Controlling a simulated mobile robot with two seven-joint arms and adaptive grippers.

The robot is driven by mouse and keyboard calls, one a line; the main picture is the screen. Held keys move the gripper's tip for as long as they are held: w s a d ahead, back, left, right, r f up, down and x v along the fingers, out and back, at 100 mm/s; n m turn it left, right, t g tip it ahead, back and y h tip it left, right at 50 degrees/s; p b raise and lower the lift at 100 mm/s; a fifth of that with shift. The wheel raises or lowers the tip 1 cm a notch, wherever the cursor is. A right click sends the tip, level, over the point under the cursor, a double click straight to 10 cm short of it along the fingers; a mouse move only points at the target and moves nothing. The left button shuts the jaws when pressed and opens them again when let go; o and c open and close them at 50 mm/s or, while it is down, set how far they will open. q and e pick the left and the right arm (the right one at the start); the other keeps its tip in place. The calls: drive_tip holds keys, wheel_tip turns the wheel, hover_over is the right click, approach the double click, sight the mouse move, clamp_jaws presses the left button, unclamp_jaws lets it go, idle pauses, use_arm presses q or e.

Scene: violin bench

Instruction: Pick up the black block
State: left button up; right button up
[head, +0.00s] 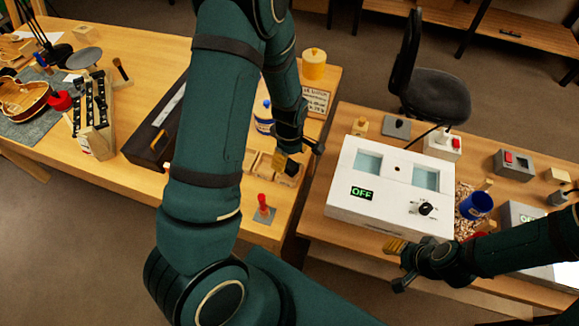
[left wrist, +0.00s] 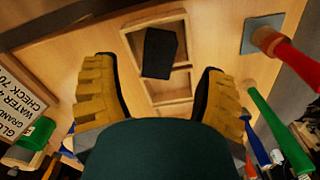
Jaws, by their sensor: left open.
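The black block (left wrist: 160,53) shows in the left wrist view at a wooden compartment tray (left wrist: 128,42), over its upper compartment. It is tilted in the picture; whether it rests on the tray's floor or rim I cannot tell. My left gripper (left wrist: 160,75) is open, one yellow-padded finger to each side of the block, and neither touches it. In the head view my left gripper (head: 284,160) hangs over the tray (head: 262,165) and partly hides it. My right gripper (head: 394,248) is at the front edge of the right table, far from the block; its jaw gap is unclear.
A red-topped peg on a grey base (head: 264,210) stands near the tray. A blue bottle (head: 264,118), a yellow jar (head: 314,64) and a sign (head: 314,102) stand behind. A white box reading OFF (head: 345,205) fills much of the right table. A gap separates the tables.

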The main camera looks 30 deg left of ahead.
sight(290, 164)
use_arm(q)
wheel_tip(290, 164, down, 5)
drive_tip(key=shift+w+r, duration=0.1)
drive_tip(key=shift+r, duration=0.05)
drive_tip(key=c, duration=1.2)
